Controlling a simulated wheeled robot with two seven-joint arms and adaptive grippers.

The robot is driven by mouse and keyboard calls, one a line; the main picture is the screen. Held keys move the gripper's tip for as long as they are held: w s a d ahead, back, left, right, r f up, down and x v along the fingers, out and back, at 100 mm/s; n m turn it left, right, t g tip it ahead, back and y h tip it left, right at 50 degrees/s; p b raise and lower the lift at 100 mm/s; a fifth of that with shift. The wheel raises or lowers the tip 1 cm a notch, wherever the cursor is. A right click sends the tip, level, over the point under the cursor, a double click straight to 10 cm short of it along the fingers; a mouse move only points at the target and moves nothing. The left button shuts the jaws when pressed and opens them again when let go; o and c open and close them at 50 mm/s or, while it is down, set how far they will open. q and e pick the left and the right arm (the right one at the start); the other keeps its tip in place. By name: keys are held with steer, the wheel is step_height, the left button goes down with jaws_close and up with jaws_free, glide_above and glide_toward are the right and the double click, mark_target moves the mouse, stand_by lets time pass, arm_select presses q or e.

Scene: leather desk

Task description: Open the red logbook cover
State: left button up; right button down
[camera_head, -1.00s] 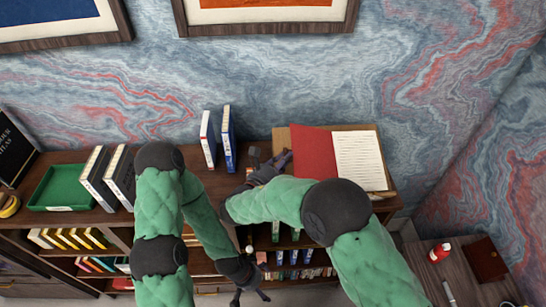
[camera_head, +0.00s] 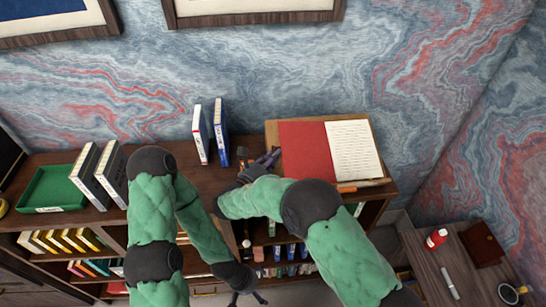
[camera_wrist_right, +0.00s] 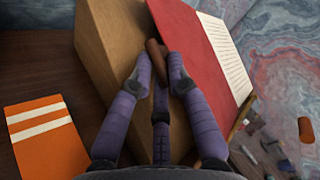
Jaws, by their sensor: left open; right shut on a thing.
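The red logbook (camera_head: 305,150) lies open on a slanted wooden stand (camera_head: 271,130). Its red cover is turned to the left and a lined white page (camera_head: 352,148) shows on the right. My right gripper (camera_head: 272,157) is at the cover's left edge. In the right wrist view, the cover (camera_wrist_right: 190,45) lies beyond the fingers, which are shut on a small brown cylindrical piece (camera_wrist_right: 154,48) at that edge. How this piece joins the cover is not clear. My left gripper (camera_head: 248,297) is open and empty, low in front of the shelves.
Two upright books (camera_head: 220,133) stand left of the stand. A green tray (camera_head: 55,188) and white-spined binders (camera_head: 95,175) stand farther left. An orange striped item (camera_wrist_right: 45,138) lies beside the stand. A side table at right holds a red bottle (camera_head: 436,238).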

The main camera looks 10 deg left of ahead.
steer(key=c, duration=1.4)
jaws_free()
step_height(320, 180, up, 10)
